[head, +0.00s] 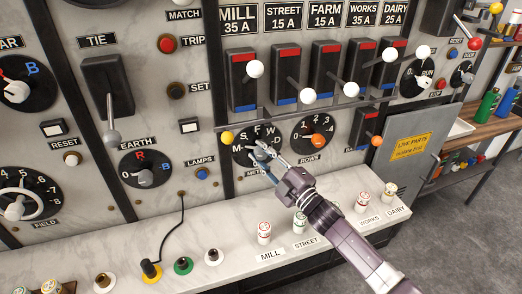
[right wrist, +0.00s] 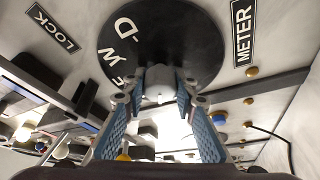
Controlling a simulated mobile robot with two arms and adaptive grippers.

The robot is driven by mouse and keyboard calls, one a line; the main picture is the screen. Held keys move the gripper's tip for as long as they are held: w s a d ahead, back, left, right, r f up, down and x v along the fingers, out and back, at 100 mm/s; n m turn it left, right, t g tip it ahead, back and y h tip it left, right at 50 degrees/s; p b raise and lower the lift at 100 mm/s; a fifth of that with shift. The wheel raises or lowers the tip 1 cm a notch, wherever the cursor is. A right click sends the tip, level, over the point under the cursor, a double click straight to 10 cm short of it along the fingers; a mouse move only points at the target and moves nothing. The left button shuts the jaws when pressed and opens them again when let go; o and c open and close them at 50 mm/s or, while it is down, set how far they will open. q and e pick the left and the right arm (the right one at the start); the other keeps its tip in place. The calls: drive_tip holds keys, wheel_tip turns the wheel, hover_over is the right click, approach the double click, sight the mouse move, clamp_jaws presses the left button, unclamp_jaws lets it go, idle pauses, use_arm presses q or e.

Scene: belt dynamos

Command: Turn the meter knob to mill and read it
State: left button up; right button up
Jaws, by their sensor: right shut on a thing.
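The meter dial (head: 240,153) is a black disc on the grey panel, with letters M, S, F, W and D around its rim. In the right wrist view the dial (right wrist: 155,35) fills the top middle, beside the METER label (right wrist: 242,32). My right gripper (head: 262,152) reaches the dial from the lower right. Its blue-padded fingers (right wrist: 160,90) are closed around the meter knob (right wrist: 158,86) at the dial's centre. The fingers hide most of the knob, so I cannot tell which letter it points to. My left gripper is not in view.
Right of the meter dial is a numbered dial with an orange knob (head: 319,140). A rail (head: 300,115) and a row of lever switches (head: 290,80) are above. The ledge (head: 330,190) below holds several small round pieces and a black cable (head: 182,225).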

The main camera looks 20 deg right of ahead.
drive_tip(key=shift+n+g+p, duration=0.5)
drive_tip(key=shift+n+p, duration=0.05)
drive_tip(key=shift+n, duration=0.75)
drive_tip(key=o, duration=1.2)
drive_tip(key=shift+c, duration=0.2)
drive_tip(key=shift+s, duration=0.15)
drive_tip(key=v, duration=1.1)
drive_tip(key=shift+s+d, duration=0.25)
drive_tip(key=shift+s, duration=0.1)
drive_tip(key=shift+f, duration=0.15)
